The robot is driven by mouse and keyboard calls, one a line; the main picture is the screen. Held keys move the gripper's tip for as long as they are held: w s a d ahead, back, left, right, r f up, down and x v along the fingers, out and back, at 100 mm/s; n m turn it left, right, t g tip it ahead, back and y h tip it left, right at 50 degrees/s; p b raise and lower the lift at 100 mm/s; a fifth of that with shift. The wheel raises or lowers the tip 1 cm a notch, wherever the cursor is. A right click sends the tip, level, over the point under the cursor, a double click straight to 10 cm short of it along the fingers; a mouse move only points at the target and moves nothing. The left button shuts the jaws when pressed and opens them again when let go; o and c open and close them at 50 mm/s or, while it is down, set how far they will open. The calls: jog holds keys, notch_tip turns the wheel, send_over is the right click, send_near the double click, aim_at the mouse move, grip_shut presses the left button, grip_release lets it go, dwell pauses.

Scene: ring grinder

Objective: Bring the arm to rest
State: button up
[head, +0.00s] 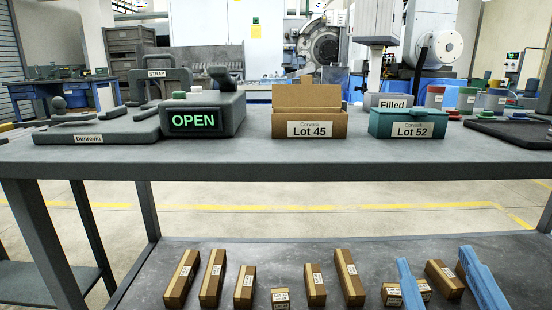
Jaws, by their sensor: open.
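My gripper (434,255) shows at the lower right of the head view as two blue fingers reaching in from the bottom edge. They are apart, with no object visibly held between them. The fingers overlap several small brown boxes (443,280) on the lower shelf in the picture. I cannot tell how high the fingers are above that shelf. The rest of my arm is out of view.
A grey bench top (240,158) spans the view above the lower shelf (215,250). On it stand a device reading OPEN (205,114), a plate marked Dunrevin (95,135), an open Lot 45 box (310,123) and a teal Lot 52 box (408,122). Pots (467,98) stand right.

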jog(key=s+f+m+g, duration=0.3)
jog(key=s+f+g, duration=0.1)
jog(key=s+f, duration=0.9)
jog(key=s+d+f+g+y, duration=0.1)
jog(key=s+d+f, duration=0.15)
jog(key=s, duration=0.45)
jog(key=s+d+f+g, duration=0.2)
jog(key=s+f, duration=0.1)
jog(key=s, duration=0.5)
notch_tip(320, 180, up, 28)
jog(key=p, duration=2.7)
jog(key=shift+f, duration=0.2)
